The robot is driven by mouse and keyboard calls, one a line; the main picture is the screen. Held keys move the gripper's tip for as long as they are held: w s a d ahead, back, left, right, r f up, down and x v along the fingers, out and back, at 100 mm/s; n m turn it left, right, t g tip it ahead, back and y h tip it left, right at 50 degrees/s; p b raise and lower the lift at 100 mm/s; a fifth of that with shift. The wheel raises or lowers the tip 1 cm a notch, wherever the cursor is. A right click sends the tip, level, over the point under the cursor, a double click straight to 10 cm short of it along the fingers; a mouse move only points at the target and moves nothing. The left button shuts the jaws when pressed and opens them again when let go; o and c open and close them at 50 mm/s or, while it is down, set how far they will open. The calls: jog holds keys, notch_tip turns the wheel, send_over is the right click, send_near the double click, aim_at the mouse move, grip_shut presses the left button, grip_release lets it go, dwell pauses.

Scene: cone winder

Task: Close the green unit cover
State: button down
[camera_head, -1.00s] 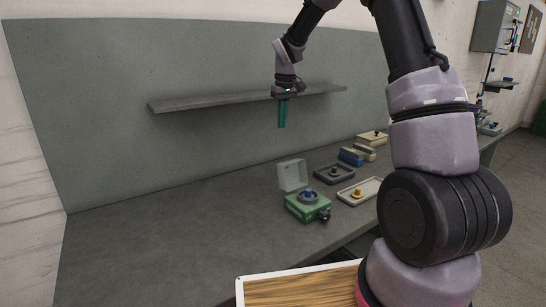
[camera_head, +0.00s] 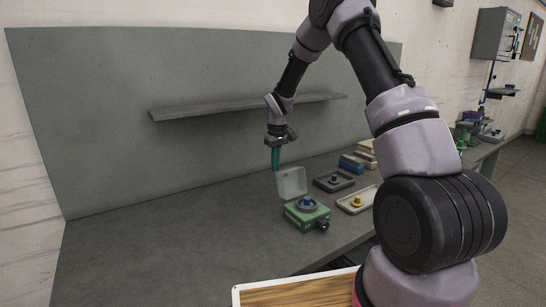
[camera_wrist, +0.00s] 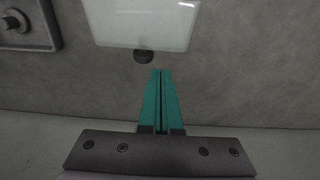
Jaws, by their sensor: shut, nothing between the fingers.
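The green unit (camera_head: 304,217) sits on the grey bench with a blue round part (camera_head: 307,203) on top. Its pale translucent cover (camera_head: 291,182) stands open, upright at the unit's back edge. My gripper (camera_head: 275,166) points down with teal fingers, just behind and above the cover's top edge. In the wrist view my gripper (camera_wrist: 161,75) is shut and empty. The cover (camera_wrist: 140,22) shows there beyond the fingertips, with a small dark knob (camera_wrist: 144,56) at its edge. The fingertips look close to the knob; I cannot tell whether they touch.
A dark tray (camera_head: 334,182) and a pale tray with a yellow knob (camera_head: 357,201) lie right of the unit. Blue and beige boxes (camera_head: 352,163) stand behind them. A shelf (camera_head: 230,107) runs along the back panel. The bench's left side is clear.

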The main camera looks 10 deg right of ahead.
jog(key=shift+s+d+r, duration=0.15)
jog(key=shift+s+d, duration=0.05)
jog(key=shift+s, duration=0.3)
jog(key=shift+s+d+r, duration=0.15)
jog(key=shift+s, duration=0.3)
jog(key=shift+s+r, duration=0.1)
